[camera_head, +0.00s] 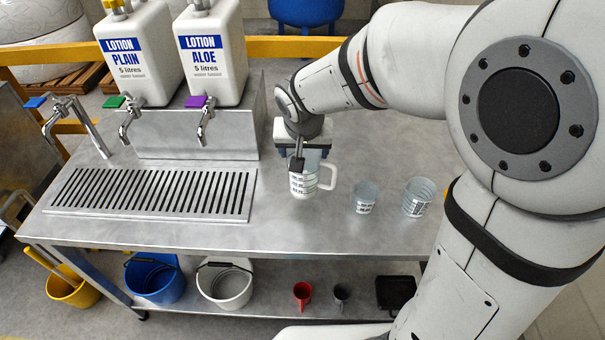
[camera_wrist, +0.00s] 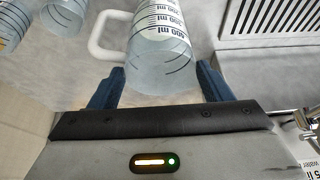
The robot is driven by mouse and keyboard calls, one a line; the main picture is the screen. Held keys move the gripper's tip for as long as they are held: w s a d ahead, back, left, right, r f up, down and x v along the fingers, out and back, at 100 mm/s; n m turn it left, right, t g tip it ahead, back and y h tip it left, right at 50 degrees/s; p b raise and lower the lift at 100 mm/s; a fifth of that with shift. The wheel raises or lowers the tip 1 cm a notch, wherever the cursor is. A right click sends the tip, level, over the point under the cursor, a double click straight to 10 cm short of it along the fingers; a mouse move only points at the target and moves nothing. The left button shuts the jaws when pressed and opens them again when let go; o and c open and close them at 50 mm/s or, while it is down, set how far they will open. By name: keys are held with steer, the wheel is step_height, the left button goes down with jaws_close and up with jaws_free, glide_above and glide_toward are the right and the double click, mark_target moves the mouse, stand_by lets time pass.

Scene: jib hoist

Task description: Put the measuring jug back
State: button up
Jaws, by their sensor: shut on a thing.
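The measuring jug (camera_head: 303,184) is clear with a white handle on its right and dark markings. It is upright at the bench's middle, right of the drain grating. My gripper (camera_head: 299,157) comes down from behind and is shut on the jug. In the wrist view the jug (camera_wrist: 161,62) sits between the two blue fingers of my gripper (camera_wrist: 163,88), its ml scale facing up the picture. I cannot tell whether its base touches the bench top.
Two clear beakers (camera_head: 365,198) (camera_head: 418,197) stand to the right on the steel bench (camera_head: 270,232). The slotted drain grating (camera_head: 150,193) lies left, under three taps (camera_head: 128,120). Two lotion containers (camera_head: 135,52) (camera_head: 208,50) stand behind. Buckets (camera_head: 225,284) and mugs are on the lower shelf.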

mark_target(312, 174)
steer(key=shift+s+a+f, duration=0.1)
steer(key=shift+f, duration=2.7)
steer(key=shift+f+b, duration=0.1)
steer(key=shift+b, duration=0.2)
steer(key=o, duration=1.6)
steer(key=shift+c, duration=0.2)
